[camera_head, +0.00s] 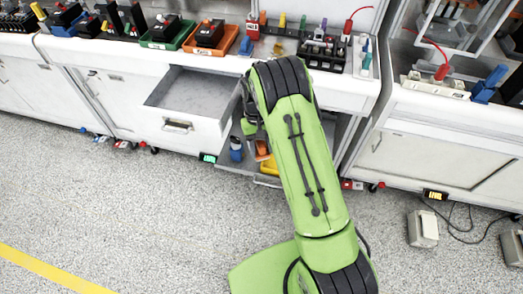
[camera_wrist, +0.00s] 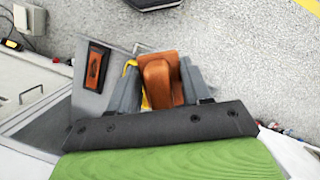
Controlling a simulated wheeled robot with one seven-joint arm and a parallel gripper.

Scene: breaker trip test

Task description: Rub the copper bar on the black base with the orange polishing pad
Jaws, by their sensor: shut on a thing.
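In the wrist view my gripper (camera_wrist: 160,76) has its two grey fingers on either side of an orange-brown block, which looks like the orange polishing pad (camera_wrist: 160,82). It is shut on this pad. A dark rectangular piece with a copper-coloured strip (camera_wrist: 96,66) lies left of the gripper, apart from it, on a grey surface; it may be the black base with the copper bar. A yellow thing (camera_wrist: 132,72) shows beside the left finger. In the head view my arm hides most of the gripper, and an orange thing (camera_head: 262,149) shows left of the arm.
An empty upper drawer (camera_head: 187,92) stands open left of my arm. Coloured trays and breaker parts crowd the bench top. A grey box (camera_head: 422,228) with cables is on the floor.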

